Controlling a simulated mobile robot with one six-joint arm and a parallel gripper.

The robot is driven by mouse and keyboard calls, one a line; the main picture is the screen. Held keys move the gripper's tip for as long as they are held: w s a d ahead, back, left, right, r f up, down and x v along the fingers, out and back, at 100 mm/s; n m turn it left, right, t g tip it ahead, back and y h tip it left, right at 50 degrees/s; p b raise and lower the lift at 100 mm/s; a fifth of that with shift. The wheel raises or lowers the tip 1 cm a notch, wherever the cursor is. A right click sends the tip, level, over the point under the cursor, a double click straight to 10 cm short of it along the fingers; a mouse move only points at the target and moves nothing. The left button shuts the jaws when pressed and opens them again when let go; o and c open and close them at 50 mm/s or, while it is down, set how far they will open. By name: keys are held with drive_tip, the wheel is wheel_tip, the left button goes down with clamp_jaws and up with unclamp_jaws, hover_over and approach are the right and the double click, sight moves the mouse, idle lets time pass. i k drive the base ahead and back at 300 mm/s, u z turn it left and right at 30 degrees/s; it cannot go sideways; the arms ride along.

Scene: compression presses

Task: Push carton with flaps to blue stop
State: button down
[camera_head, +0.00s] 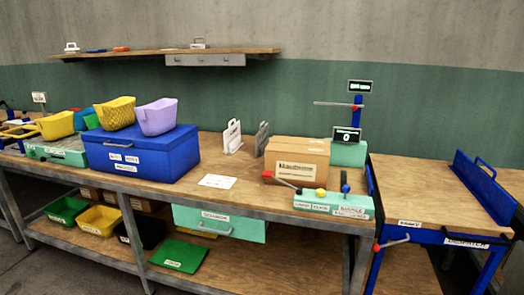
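A brown cardboard carton (305,180) with a printed label stands upright on the long wooden bench, towards its right end. Its top looks flat, and I cannot make out any raised flaps. A mint control box (335,204) with a red-knobbed lever, a yellow knob and a blue knob sits right in front of it and hides its lower front. A blue upright plate with a handle (483,188), which looks like the blue stop, stands along the right side of the separate table on the right. My gripper is not in view.
The right table top (425,190) is clear between its left edge and the blue plate. A mint post base with displays (348,154) stands behind the carton's right side. White and grey upright holders (232,137) stand to its left. A blue lidded box (140,155) carries coloured bins.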

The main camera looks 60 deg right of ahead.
sight(310, 171)
drive_tip(key=z, duration=0.4)
drive_tip(key=i, duration=2.05)
drive_tip(key=u, duration=0.3)
